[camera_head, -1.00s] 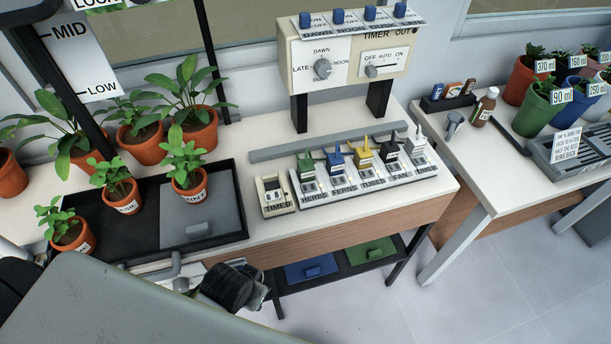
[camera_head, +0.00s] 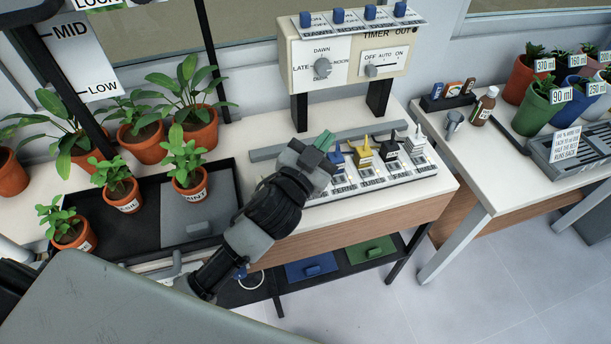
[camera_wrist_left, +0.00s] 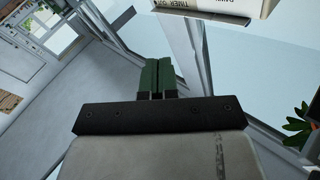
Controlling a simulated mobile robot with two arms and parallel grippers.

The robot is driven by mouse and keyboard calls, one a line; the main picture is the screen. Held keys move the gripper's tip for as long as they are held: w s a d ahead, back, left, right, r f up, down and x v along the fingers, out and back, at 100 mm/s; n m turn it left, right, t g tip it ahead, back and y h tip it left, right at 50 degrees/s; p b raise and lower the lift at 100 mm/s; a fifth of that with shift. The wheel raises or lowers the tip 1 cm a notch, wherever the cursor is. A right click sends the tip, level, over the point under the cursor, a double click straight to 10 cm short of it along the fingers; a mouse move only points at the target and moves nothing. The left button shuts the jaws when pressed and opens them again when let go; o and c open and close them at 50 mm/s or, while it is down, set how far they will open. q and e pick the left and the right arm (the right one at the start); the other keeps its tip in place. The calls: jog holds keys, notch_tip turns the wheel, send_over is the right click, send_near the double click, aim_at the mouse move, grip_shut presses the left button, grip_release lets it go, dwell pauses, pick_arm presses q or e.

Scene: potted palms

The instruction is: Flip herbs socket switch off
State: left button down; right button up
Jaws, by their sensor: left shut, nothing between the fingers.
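A white socket strip (camera_head: 368,186) lies on the table, with labelled sockets bearing a blue plug (camera_head: 337,158), a yellow plug (camera_head: 362,152), a black plug (camera_head: 389,150) and a white plug (camera_head: 415,141). My left gripper (camera_head: 323,141) is over the strip's left end, and its arm and hand hide the herbs socket, its switch and its green plug. The green fingers are shut and empty; they also show close together in the left wrist view (camera_wrist_left: 158,76). I cannot tell whether they touch the strip. My right gripper is not in view.
A timer panel (camera_head: 345,75) on two black posts stands behind the strip. A black tray (camera_head: 140,225) with potted herbs (camera_head: 187,190) lies to the left. Blue and green trays (camera_head: 370,252) sit on a lower shelf. A second table stands at the right.

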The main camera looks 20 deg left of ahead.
pick_arm(q)
jog(key=s+d+r+m+g+h, duration=0.1)
jog(key=d+r+m+g+h, duration=0.1)
jog(key=d+m+g+h, duration=0.75)
jog(key=d+r+m+g+h, duration=0.2)
jog(key=d+m+g+h, duration=0.4)
jog(key=m, duration=0.7)
jog(key=w+a+f+m+g+y, duration=0.3)
jog(key=a+f+g+y, duration=0.35)
jog(key=a+y, duration=0.55)
jog(key=w+a+r+n+y, duration=0.1)
jog(key=w+a+n+y, duration=0.1)
jog(key=a+y, duration=0.5)
jog(key=shift+w+a+r+n, duration=0.25)
jog(key=shift+w+a+n, duration=0.1)
jog(key=shift+a, duration=0.5)
jog(key=shift+f, duration=0.1)
